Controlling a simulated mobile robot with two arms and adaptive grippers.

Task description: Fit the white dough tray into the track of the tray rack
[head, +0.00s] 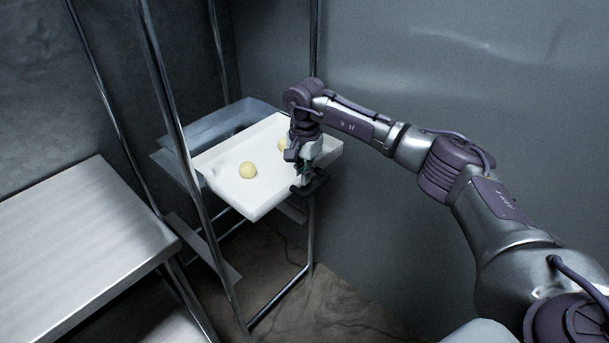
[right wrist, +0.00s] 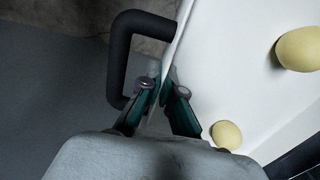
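The white dough tray (head: 262,195) is at the tray rack (head: 171,112), its far part between the rack's posts and its near part sticking out. Two pale dough balls (head: 248,169) lie in it; they also show in the right wrist view (right wrist: 227,135). A black handle (head: 318,183) is on the tray's near right side. My right gripper (head: 303,172) is at that side, beside the handle. In the right wrist view its fingers (right wrist: 164,92) straddle the tray's wall and look closed on it. The tray's contact with the track is unclear. My left gripper is out of view.
Grey metal tracks (head: 172,168) show at the rack's left side, with another plate (head: 205,248) lower down. A steel table (head: 75,240) stands at the left. A grey wall (head: 460,80) is behind the rack. The floor in front of the rack looks clear.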

